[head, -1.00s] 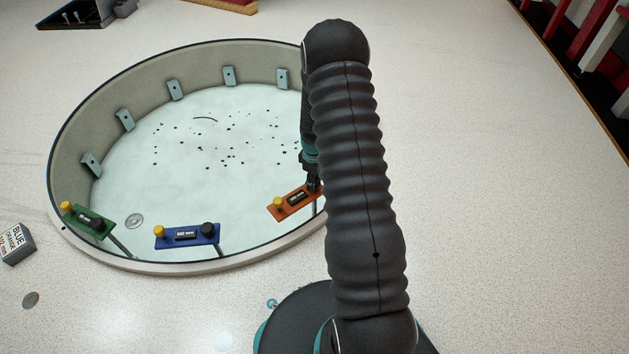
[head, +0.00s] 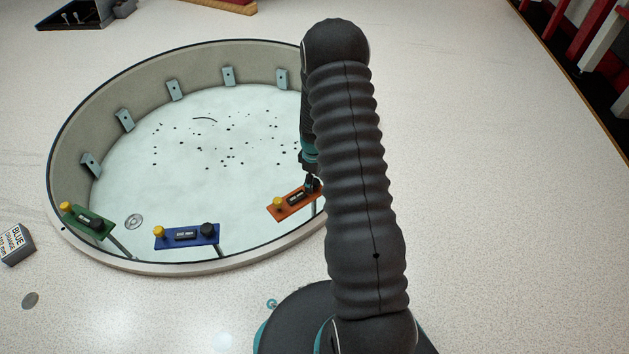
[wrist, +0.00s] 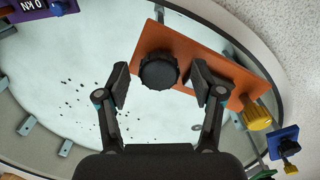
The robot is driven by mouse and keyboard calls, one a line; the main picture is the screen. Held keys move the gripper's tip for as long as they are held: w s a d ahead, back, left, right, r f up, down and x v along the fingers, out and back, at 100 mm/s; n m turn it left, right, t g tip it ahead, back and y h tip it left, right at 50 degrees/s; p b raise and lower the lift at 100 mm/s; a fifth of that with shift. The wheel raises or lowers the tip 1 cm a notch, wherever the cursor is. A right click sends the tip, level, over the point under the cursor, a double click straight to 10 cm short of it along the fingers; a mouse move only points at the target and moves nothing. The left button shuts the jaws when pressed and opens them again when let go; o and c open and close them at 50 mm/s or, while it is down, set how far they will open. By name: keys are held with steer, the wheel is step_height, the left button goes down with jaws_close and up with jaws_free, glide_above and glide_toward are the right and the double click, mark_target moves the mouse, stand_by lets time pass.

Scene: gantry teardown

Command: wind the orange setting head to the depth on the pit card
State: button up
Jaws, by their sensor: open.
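The orange setting head (head: 291,204) sits at the near right rim of the round pit, partly behind my arm in the head view. It carries a yellow knob (head: 278,203), a small dark display too small to read, and a black knob (wrist: 158,70). In the wrist view my gripper (wrist: 161,82) is open, with its fingers on either side of the black knob and gaps showing; contact is not visible. A grey block with lettering (head: 17,244), perhaps the pit card, lies left of the pit; it reads BLUE, ORANGE and an mm figure I cannot read surely.
A blue head (head: 187,236) and a green head (head: 88,221) stand on the same near rim. A purple head (wrist: 38,10) shows in the wrist view. Grey brackets (head: 175,90) line the pit wall (head: 150,85). The floor right of my arm is clear.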

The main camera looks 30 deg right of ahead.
mark_target(315, 183)
step_height(315, 183, up, 12)
stand_by(0.4)
steer(key=shift+f, duration=0.15)
stand_by(0.3)
steer(key=s+a+r+m+t+p, duration=0.2)
steer(key=s+a+r, duration=0.3)
steer(key=s+r, duration=0.4)
steer(key=s+a+r+m+t+p, duration=0.1)
steer(key=s+a+r+m+p, duration=0.2)
steer(key=r, duration=1.4)
steer(key=s+a+r+m+t+p, duration=0.2)
steer(key=s+a+r, duration=0.6)
steer(key=s+r, duration=0.4)
steer(key=s+p, duration=0.1)
steer(key=s, duration=0.3)
steer(key=shift+a+r+m+t+p, duration=0.2)
steer(key=shift+r+m+t+p, duration=0.1)
steer(key=shift+r+m+p, duration=0.1)
steer(key=shift+c, duration=0.2)
stand_by(1.2)
